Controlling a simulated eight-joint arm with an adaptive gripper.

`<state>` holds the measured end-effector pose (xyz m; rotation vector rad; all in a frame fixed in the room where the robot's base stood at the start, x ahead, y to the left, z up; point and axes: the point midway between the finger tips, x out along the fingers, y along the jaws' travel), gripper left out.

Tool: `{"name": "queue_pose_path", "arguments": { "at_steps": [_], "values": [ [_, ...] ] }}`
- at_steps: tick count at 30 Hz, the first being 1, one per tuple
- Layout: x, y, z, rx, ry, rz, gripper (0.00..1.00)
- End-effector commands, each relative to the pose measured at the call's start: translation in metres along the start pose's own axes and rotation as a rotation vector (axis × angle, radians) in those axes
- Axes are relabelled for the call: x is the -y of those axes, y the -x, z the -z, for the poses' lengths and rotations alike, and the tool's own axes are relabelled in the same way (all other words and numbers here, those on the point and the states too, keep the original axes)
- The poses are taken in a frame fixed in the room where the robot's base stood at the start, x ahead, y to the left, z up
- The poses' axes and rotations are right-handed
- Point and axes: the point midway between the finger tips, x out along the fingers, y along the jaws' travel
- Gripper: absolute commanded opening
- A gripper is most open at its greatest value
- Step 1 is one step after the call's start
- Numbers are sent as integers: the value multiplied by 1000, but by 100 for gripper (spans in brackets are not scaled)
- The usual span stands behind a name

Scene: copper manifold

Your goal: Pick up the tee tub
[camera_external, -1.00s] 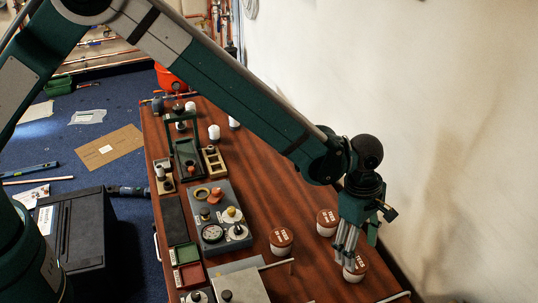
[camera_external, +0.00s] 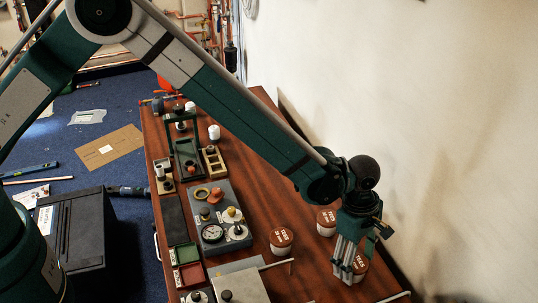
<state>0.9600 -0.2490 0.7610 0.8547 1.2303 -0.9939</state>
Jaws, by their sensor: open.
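Three white tubs with brown lettered lids stand on the wooden bench: one at the left (camera_external: 281,238), one farther back (camera_external: 326,218), and one at the front right (camera_external: 360,265). The lettering on the lids is too small to read surely, so I cannot tell which is the tee tub. My gripper (camera_external: 346,268) points down at the front right tub, with its fingers in front of and overlapping it. The fingers are open and hide part of that tub. I cannot tell whether they touch it.
A grey block with a gauge and knobs (camera_external: 219,222) stands left of the tubs. Green and red trays (camera_external: 188,274) lie along the bench's left edge. A thin rod (camera_external: 277,264) lies in front of the left tub. The wall rises close along the bench's right side.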

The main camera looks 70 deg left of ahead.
Motion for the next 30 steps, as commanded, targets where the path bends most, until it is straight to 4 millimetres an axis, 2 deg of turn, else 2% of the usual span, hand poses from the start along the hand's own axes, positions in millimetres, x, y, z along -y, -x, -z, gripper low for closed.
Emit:
{"name": "queue_pose_path", "arguments": {
  "at_steps": [5,20,21,30],
  "values": [
    [0,-8,0,0,0,0,59],
    [0,-8,0,0,0,0,59],
    [0,-8,0,0,0,0,58],
    [0,-8,0,0,0,0,21]
  ]
}}
